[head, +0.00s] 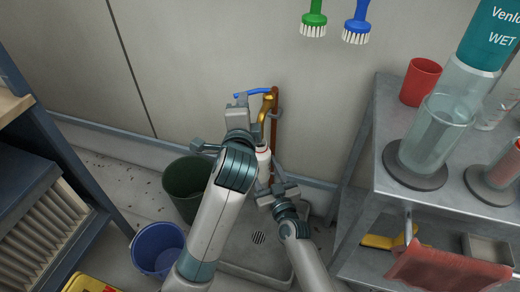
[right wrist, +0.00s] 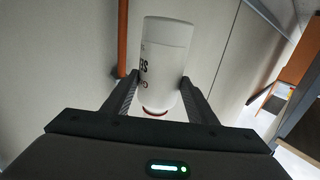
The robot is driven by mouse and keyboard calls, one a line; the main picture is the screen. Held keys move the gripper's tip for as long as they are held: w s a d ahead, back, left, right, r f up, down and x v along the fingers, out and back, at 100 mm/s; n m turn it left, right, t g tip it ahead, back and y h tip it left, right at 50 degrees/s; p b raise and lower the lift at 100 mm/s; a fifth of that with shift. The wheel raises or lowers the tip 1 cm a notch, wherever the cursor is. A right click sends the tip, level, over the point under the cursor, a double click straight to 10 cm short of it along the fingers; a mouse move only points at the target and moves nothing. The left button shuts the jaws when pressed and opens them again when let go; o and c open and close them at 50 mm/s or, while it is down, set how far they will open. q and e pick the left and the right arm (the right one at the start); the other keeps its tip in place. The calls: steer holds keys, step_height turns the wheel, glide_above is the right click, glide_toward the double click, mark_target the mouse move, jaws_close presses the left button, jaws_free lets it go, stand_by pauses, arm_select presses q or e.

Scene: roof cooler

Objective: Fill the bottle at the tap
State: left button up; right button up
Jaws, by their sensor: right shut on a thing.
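The white bottle (head: 263,160) with a red band is in the middle of the head view, partly hidden by my left arm. It also shows in the right wrist view (right wrist: 165,62), with dark lettering. My right gripper (head: 275,190) is shut on it, one finger on each side. The brass tap (head: 265,108) is on the wall just above the bottle, with a blue lever (head: 258,91) on top. The bottle appears to be below the spout; I see no water. My left gripper (head: 238,113) is beside the tap near the lever; its fingers are too unclear to tell.
A floor basin with a drain (head: 258,238) lies below. A dark green bucket (head: 187,188) and a blue bucket (head: 158,247) stand left of it. A metal shelf (head: 365,150) with glass vessels and a red cup (head: 420,82) stands right. Two brushes (head: 314,18) hang above.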

stand_by(0.7)
steer(key=v, duration=0.6)
steer(key=shift+r, duration=0.1)
